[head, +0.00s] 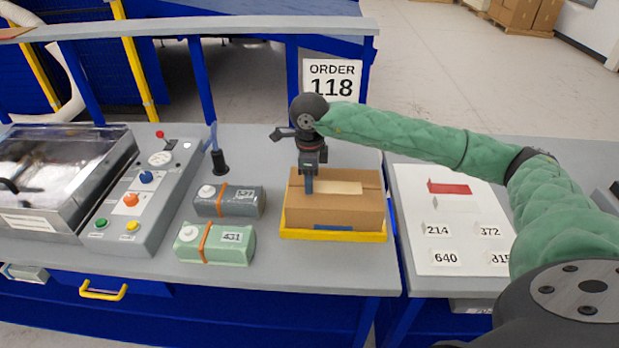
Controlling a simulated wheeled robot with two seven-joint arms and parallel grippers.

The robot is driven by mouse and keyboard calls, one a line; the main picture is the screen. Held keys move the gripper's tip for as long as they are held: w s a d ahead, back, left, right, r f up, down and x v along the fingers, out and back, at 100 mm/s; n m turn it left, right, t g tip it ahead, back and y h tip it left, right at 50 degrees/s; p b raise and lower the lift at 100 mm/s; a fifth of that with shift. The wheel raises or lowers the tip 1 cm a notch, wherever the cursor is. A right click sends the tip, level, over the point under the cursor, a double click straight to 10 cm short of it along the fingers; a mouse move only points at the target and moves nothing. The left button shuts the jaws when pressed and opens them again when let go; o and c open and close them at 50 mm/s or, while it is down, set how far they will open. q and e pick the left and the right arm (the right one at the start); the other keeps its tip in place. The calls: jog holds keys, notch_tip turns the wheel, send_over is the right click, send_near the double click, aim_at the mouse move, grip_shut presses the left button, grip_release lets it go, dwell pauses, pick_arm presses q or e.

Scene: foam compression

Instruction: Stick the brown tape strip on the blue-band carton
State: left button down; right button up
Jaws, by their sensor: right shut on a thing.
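The blue-band carton (350,212) is a brown box sitting in a shallow yellow tray (300,236), with a blue band (333,228) low on its front face. The brown tape strip (343,187) is a pale tan strip along the carton's top, running right from my right gripper's fingers. My right gripper (309,188) points down at the left part of the carton top and is shut on the strip's left end. The fingers hide that end. I cannot tell whether the strip is pressed flat everywhere. My left gripper is out of view.
A grey pouch (228,203) and a green pouch (213,243) lie left of the carton. A button panel (145,200) stands further left. A white board (450,225) with a red strip (449,187) and number labels lies right, partly under my right arm.

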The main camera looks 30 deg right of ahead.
jog(key=shift+f, duration=0.15)
jog(key=o, duration=1)
jog(key=shift+r, duration=0.2)
jog(key=shift+r+p, duration=0.6)
jog(key=shift+r, duration=2.8)
